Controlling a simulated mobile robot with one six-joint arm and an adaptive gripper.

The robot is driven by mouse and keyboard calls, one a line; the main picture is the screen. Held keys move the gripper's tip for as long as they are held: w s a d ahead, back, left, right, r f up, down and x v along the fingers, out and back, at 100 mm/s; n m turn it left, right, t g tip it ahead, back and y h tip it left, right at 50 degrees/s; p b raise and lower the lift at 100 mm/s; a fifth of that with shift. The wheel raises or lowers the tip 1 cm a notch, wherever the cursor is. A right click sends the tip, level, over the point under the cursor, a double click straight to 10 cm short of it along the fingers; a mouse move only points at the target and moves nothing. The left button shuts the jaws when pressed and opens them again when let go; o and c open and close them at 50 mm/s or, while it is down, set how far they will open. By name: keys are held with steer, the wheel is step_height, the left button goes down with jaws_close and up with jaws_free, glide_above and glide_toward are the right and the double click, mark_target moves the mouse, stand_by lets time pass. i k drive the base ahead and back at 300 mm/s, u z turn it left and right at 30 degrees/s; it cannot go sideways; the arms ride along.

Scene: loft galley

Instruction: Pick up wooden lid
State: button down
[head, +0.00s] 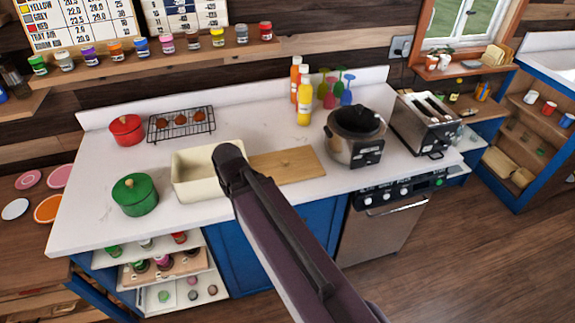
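My dark arm crosses the picture from the lower right and hides the lid's left end and part of the container's right side. My gripper's fingers do not show.
A green pot (134,195) and a red pot (127,129) stand left on the counter (90,220). A rack (181,124) with round brown items is behind. Bottles (304,103), a slow cooker (355,137) and a toaster (425,122) stand to the right.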

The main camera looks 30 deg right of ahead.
mark_target(291, 167)
steer(key=u, duration=0.15)
steer(key=k, duration=0.9)
steer(key=z, duration=0.55)
steer(key=i, duration=0.5)
